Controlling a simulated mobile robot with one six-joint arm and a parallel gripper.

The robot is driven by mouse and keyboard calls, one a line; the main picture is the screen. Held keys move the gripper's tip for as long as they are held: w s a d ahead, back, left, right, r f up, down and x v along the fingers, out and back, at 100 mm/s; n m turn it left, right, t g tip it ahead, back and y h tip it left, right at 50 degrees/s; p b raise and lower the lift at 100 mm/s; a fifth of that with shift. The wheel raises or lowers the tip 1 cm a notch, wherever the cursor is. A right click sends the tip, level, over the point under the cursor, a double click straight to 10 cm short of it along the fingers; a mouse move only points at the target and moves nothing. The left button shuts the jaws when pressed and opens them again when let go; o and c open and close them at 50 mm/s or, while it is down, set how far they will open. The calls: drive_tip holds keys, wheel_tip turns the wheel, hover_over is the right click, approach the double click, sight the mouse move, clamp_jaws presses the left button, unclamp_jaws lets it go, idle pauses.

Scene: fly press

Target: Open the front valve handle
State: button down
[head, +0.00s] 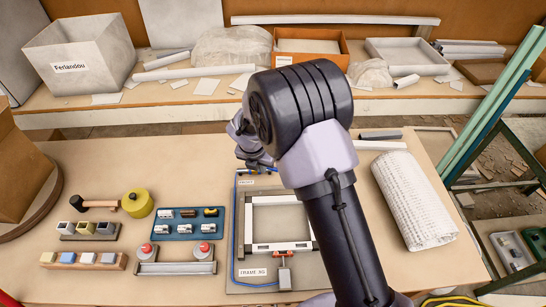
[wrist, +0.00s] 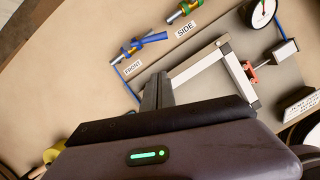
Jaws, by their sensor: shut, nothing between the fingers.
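The front valve (wrist: 130,47) is a small brass fitting with a blue handle (wrist: 150,39), beside the FRONT label (wrist: 133,69) in the wrist view. The handle points to the right there; I cannot tell whether the valve is open. In the head view, part of the blue handle (head: 264,170) shows below my gripper (head: 256,160). In the wrist view my gripper (wrist: 158,78) is shut and empty, its fingertips apart from the handle in the picture, below and right of it. How far it is above the board is hard to tell.
A second brass-and-green valve (wrist: 182,13) stands by the SIDE label (wrist: 185,30). A round gauge (wrist: 262,13) is near it. A pale square frame (head: 250,222) lies on the board. A mallet (head: 134,203) and trays stand left; a white roll (head: 412,200) lies right.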

drive_tip(key=b+x, duration=0.1)
drive_tip(key=x, duration=0.4)
drive_tip(key=b+x, duration=0.1)
drive_tip(key=x, duration=0.2)
drive_tip(key=shift+s+f+b, duration=0.2)
drive_tip(key=shift+s+b, duration=0.05)
drive_tip(key=shift+b, duration=0.05)
drive_tip(key=w, duration=0.2)
drive_tip(key=w+d+f, duration=0.1)
drive_tip(key=shift+d+b, duration=0.1)
drive_tip(key=shift+b, duration=0.25)
drive_tip(key=shift+w+d, duration=0.15)
drive_tip(key=shift+w, duration=0.3)
